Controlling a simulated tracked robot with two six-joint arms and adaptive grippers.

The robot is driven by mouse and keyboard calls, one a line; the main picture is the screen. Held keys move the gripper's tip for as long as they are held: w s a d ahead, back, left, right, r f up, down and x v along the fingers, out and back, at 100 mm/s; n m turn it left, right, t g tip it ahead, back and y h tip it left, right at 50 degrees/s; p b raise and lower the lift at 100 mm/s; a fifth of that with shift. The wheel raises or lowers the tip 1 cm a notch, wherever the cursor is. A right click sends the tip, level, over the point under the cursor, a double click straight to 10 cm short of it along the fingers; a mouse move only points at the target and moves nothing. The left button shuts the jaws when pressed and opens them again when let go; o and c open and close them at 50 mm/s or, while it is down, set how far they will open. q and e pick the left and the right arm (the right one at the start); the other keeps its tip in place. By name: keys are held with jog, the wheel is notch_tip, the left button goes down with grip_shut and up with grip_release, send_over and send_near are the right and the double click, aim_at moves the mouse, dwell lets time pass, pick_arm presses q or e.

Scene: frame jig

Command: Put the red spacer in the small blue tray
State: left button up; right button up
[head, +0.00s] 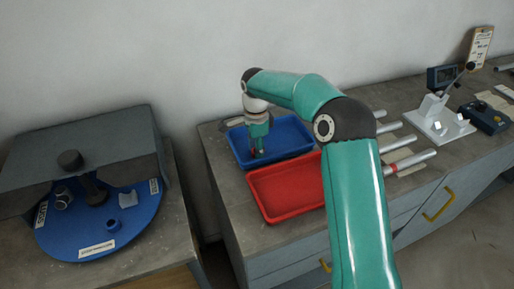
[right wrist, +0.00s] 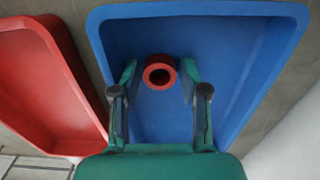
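The red spacer (right wrist: 159,72) is a short red ring with a dark hole, in the right wrist view. It is within the outline of the small blue tray (right wrist: 240,75), which also shows in the head view (head: 298,136). My right gripper (right wrist: 158,76) points down into this tray, with a finger on each side of the spacer. In the head view the right gripper (head: 256,154) partly hides the spacer. My left gripper is not in view.
A red tray (head: 285,190) lies next to the blue one, apparently empty. Silver rods (head: 412,161) lie behind my right arm. A white clamp fixture (head: 440,121) stands further right. A round blue turntable (head: 110,225) with small parts is on the left bench.

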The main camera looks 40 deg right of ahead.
notch_tip(320, 180, up, 12)
jog(key=shift+r+p, duration=0.15)
jog(key=shift+p, duration=0.2)
dwell(0.4)
dwell(0.4)
